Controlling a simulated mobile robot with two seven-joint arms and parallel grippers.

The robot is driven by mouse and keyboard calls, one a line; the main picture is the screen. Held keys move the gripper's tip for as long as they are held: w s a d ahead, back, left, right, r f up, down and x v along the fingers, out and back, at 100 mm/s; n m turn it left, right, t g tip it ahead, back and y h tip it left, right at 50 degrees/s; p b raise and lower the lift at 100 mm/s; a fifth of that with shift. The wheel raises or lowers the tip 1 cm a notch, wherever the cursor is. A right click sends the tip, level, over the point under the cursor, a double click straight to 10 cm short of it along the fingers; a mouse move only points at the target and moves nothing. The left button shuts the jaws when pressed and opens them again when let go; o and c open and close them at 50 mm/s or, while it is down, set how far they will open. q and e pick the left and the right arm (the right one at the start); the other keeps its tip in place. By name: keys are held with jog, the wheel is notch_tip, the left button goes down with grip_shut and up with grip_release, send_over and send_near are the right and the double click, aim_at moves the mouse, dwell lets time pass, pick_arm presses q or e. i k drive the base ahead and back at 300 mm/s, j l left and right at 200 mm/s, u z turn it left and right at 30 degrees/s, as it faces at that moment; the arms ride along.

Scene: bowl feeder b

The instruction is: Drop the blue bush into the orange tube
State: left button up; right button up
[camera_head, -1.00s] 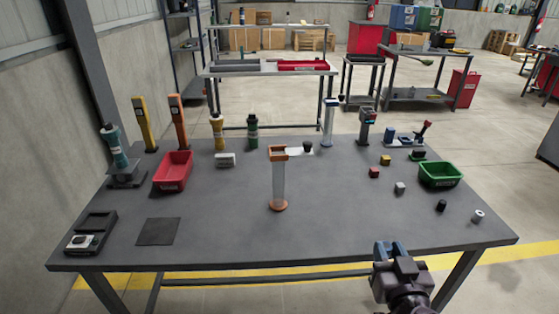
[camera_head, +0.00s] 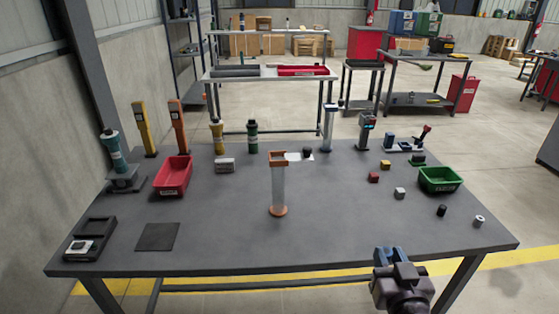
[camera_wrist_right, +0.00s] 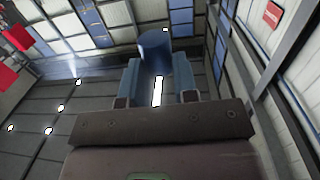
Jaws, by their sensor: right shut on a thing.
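The orange tube (camera_head: 278,185) stands upright near the middle of the table. It has a clear body, an orange collar at the top and an orange round base. My right gripper (camera_head: 389,256) is at the table's front edge, to the right of the tube and nearer to me, well apart from it. In the right wrist view, the gripper (camera_wrist_right: 157,88) is shut on the blue bush (camera_wrist_right: 155,48), a blue cylinder standing out past the fingertips. In the head view the bush is too small to tell from the bluish fingers. My left gripper is not in view.
A white plate with a dark knob (camera_head: 307,153) sits just behind the tube. A red bin (camera_head: 173,177) is at left, a green bin (camera_head: 440,180) at right. Small blocks (camera_head: 400,193) lie at right. The table front between tube and gripper is clear.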

aim_at(278, 208)
jog(key=u, duration=1)
jog(key=l+u, duration=0.15)
jog(key=u, duration=0.25)
jog(key=l+u, duration=0.15)
jog(key=u, duration=0.25)
jog(key=l, duration=0.7)
jog(key=k+l, duration=0.1)
jog(key=l, duration=0.6)
